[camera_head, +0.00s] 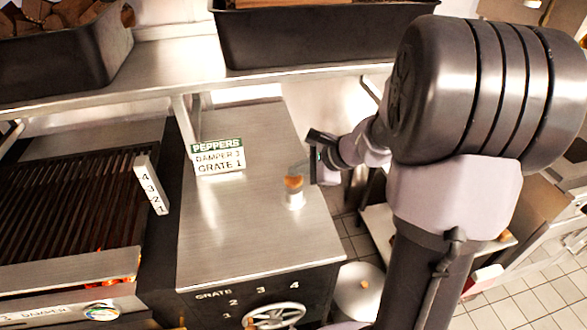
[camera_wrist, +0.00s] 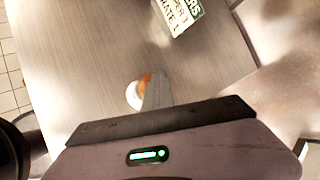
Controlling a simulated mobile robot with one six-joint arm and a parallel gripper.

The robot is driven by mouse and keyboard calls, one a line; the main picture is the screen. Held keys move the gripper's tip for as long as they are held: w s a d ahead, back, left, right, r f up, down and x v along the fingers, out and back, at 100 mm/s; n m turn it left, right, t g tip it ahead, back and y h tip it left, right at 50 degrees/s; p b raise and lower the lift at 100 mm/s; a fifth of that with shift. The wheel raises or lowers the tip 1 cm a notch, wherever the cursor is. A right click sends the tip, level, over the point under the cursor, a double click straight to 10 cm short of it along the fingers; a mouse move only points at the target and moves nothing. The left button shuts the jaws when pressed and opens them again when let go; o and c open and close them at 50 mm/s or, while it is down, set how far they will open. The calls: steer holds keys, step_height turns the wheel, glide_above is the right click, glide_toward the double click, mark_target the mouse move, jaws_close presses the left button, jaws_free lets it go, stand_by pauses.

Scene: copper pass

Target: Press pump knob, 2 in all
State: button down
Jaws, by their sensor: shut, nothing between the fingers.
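A small knob with an orange-brown top (camera_head: 293,183) and a pale shaft or collar (camera_head: 295,201) stands on the steel counter (camera_head: 245,230), near its right side; I take it for the pump knob. My gripper (camera_head: 300,168) reaches in from the right, its fingers shut and empty. The fingertips appear right by the knob's top; I cannot tell whether they touch it. In the wrist view the knob (camera_wrist: 134,95) is partly hidden behind my shut fingers (camera_wrist: 157,82).
A sign reading PEPPERS, DAMPER 3, GRATE 1 (camera_head: 218,157) stands behind the knob to the left. A handwheel (camera_head: 274,316) with a numbered GRATE scale is on the counter's front. A glowing grill (camera_head: 70,205) lies left; a shelf with dark bins (camera_head: 320,40) runs above.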

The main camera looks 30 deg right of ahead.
mark_target(297, 179)
steer(key=shift+r+p, duration=1.4)
steer(key=shift+r, duration=0.55)
steer(key=shift+r, duration=0.1)
step_height(297, 179, up, 5)
steer(key=p, duration=0.4)
steer(key=s+a+r+n+g+b, duration=0.3)
steer(key=s+a+n+b, duration=0.2)
steer(key=s+a+n, duration=1.05)
steer(key=s+a+f+n+h+b, duration=0.1)
steer(key=s+a+n+h, duration=0.1)
steer(key=s, duration=0.4)
steer(key=shift+s+a+f+t, duration=0.3)
steer(key=shift+s+a, duration=0.1)
steer(key=shift+a, duration=0.1)
